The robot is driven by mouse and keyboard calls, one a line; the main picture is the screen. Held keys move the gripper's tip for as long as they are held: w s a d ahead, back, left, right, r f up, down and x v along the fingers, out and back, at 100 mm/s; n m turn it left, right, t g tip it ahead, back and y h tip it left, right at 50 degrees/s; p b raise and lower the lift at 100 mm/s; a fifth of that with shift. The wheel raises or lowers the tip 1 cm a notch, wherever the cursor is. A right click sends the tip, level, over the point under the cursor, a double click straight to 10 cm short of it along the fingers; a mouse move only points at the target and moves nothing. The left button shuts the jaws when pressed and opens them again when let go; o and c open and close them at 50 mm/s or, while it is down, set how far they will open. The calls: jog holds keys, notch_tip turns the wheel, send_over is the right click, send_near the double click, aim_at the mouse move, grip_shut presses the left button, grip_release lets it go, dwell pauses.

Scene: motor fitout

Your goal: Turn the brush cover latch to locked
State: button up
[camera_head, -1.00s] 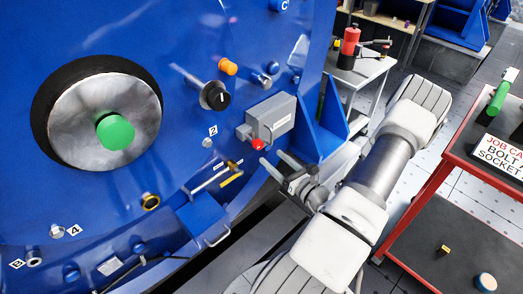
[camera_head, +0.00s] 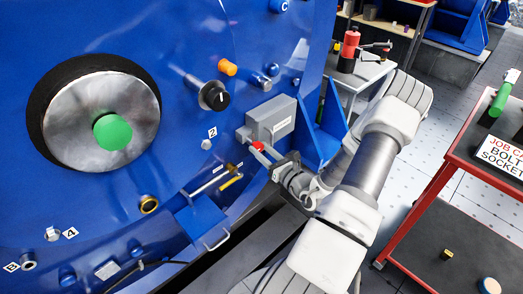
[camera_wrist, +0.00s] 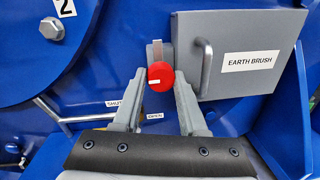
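The grey brush cover box (camera_head: 272,121), labelled EARTH BRUSH in the wrist view (camera_wrist: 275,82), is fixed to the blue motor housing. A red latch knob (camera_head: 257,147) sits at its lower left; in the wrist view the red knob (camera_wrist: 161,72) is on a pale upright strip left of the cover's handle (camera_wrist: 206,68). My gripper (camera_head: 266,156) is at the knob. In the wrist view its fingers (camera_wrist: 160,88) are apart, one on each side of the knob, with small gaps showing. Whether the knob lies fully between the fingertips is hard to tell.
A black rotary knob (camera_head: 214,95) and an orange knob (camera_head: 228,67) are up and left on the housing. SHUT and OPEN labels (camera_wrist: 154,116) show behind the fingers. A blue bracket (camera_head: 325,125) stands close on the right. A red cart (camera_head: 440,180) is farther right.

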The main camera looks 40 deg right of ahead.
grip_shut()
jog(key=shift+r+m+p, duration=0.1)
jog(key=shift+m+p, duration=0.2)
jog(key=shift+p, duration=0.25)
jog(key=shift+r+m+p, duration=0.15)
jog(key=shift+m+p, duration=0.85)
jog(key=shift+p, duration=0.2)
jog(key=m+p, duration=0.4)
jog(key=shift+s+g, duration=0.1)
jog(key=shift+g, duration=0.2)
jog(key=m+p, duration=0.3)
jog(key=m, duration=0.2)
jog(key=shift+y, duration=0.3)
jog(key=m+p, duration=0.2)
jog(key=m, duration=0.3)
jog(key=shift+y, duration=0.3)
jog(key=shift+m, duration=0.3)
